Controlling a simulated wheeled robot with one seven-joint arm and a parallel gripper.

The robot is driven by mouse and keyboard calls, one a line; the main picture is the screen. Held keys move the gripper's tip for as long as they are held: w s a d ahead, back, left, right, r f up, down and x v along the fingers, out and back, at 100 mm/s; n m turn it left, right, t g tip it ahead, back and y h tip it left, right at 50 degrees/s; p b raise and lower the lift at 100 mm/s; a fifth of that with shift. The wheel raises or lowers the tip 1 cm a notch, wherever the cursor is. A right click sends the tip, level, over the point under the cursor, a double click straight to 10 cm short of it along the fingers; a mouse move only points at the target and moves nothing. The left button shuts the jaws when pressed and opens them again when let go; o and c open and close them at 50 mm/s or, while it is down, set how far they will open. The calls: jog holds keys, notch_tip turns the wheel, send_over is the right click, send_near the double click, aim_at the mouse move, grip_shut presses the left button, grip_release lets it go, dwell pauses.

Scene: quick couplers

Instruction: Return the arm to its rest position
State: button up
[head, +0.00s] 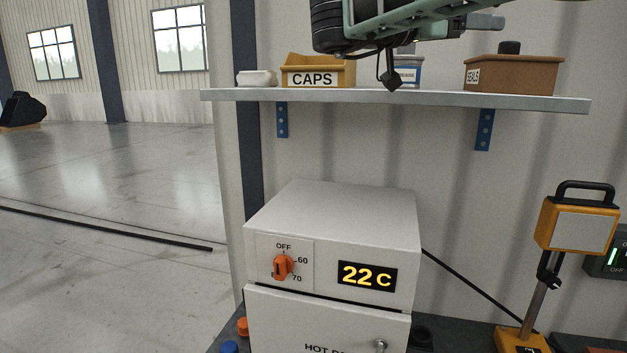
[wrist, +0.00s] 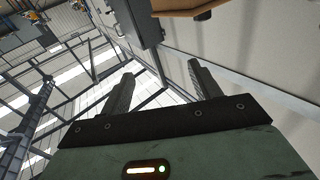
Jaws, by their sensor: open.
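My arm (head: 400,18) crosses the top of the head view in green and black, in front of the wall shelf and partly cut off by the upper picture edge. A dark part of it hangs down in front of the shelf items. My gripper (wrist: 161,75) shows in the wrist view with its two dark fingers spread apart and nothing between them. Beyond the fingers are the roof beams and wall of the hall, tilted in the picture. In the head view I cannot make out the fingertips clearly.
The shelf (head: 400,96) holds a CAPS bin (head: 318,70), a SEALS box (head: 513,75), a white dish (head: 257,78) and a partly hidden blue-white container (head: 409,72). Below stand a white oven (head: 335,225) reading 22 C and an orange work lamp (head: 578,225). Open floor lies left.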

jog(key=w+a+f+n+t+y, duration=0.3)
jog(key=w+a+n+t+y, duration=0.5)
jog(key=a+n+t+y, duration=0.55)
jog(key=s+a+f+n+g+y, duration=0.3)
jog(key=s+a+f+n+y, duration=0.15)
jog(key=f, duration=0.35)
jog(key=s+a+f+n+g+y, duration=0.2)
jog(key=s+a+f+n+y, duration=0.1)
jog(key=s+a+f+y, duration=0.4)
jog(key=s+d+f+n+g+h, duration=0.1)
jog(key=s+d+f+g, duration=0.1)
jog(key=s+f+g, duration=0.35)
jog(key=s+d+f+n+g, duration=0.1)
jog(key=s+d+f+g, duration=0.1)
jog(key=s+f, duration=0.5)
jog(key=s+d+f+g+h, duration=0.5)
jog(key=s+d+f, duration=0.55)
jog(key=s, duration=0.35)
notch_tip(320, 180, down, 11)
jog(key=d+b, duration=0.1)
jog(key=b, duration=1)
jog(key=shift+s+d+n, duration=0.25)
jog(key=shift+s+n, duration=0.05)
jog(key=shift+s, duration=0.05)
